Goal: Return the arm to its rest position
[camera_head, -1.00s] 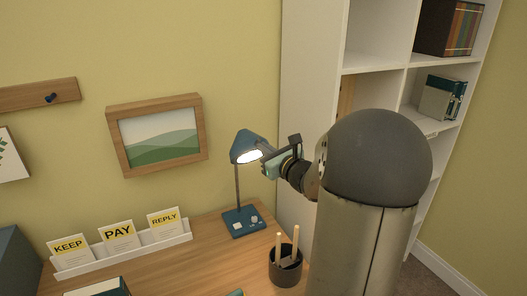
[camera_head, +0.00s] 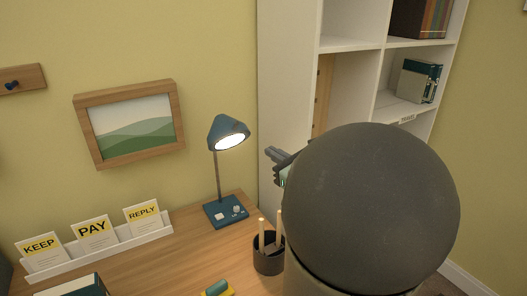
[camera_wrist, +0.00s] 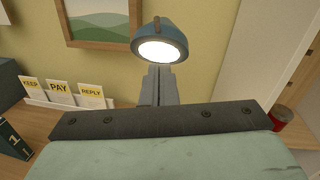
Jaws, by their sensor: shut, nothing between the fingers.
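My gripper (camera_head: 275,157) shows in the head view just right of the desk lamp, partly hidden behind my own dark rounded arm link. In the wrist view my gripper (camera_wrist: 159,86) points toward the lamp, its two fingers together with nothing between them. The blue desk lamp (camera_head: 227,131) is lit and stands on the desk. Its glowing head (camera_wrist: 160,45) appears just beyond my fingertips in the wrist view. In the head view the gripper and lamp are apart.
A dark pencil cup (camera_head: 268,254) stands on the wooden desk (camera_head: 180,248) close to my arm. A white shelf unit (camera_head: 287,80) rises behind. A white card holder (camera_head: 100,250) with KEEP, PAY and REPLY cards is at left. A framed picture (camera_head: 130,124) hangs on the wall.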

